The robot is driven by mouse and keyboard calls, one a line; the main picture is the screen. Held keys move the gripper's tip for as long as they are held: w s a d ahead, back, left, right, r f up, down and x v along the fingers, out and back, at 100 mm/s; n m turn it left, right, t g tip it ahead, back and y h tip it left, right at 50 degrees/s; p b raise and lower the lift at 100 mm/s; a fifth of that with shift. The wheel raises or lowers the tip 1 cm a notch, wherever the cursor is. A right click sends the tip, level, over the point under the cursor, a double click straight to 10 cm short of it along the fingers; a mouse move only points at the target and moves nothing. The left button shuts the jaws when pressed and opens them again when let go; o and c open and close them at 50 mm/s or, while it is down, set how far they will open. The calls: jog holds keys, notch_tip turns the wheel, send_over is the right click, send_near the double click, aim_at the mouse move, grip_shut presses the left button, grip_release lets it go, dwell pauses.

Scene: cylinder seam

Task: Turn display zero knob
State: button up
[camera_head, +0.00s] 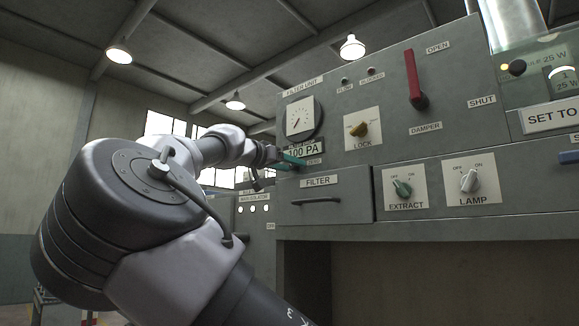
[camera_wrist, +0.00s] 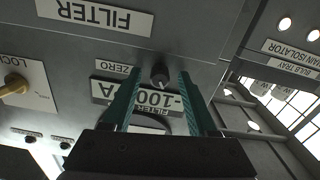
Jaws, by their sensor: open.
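The zero knob (camera_wrist: 160,73) is a small black knob beside the ZERO label (camera_wrist: 113,67), seen upside down in the wrist view. My gripper (camera_wrist: 158,75) is open, with one teal finger on each side of the knob in that view. I cannot tell whether the fingers touch it. The display (camera_wrist: 150,97) reads -100 PA and is partly covered by the fingers. In the head view the display (camera_head: 305,149) sits under the round gauge, and my gripper (camera_head: 292,161) is at its lower left. The knob is not clearly visible there.
The filter drawer (camera_head: 325,196) with its handle lies just below. The round gauge (camera_head: 300,117) is above the display. The yellow lock knob (camera_head: 359,129), red damper lever (camera_head: 413,80), extract knob (camera_head: 402,188) and lamp knob (camera_head: 469,181) are to the right.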

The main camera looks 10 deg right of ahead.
grip_shut()
jog(key=shift+m, duration=3)
grip_release()
jog(key=shift+s, duration=0.1)
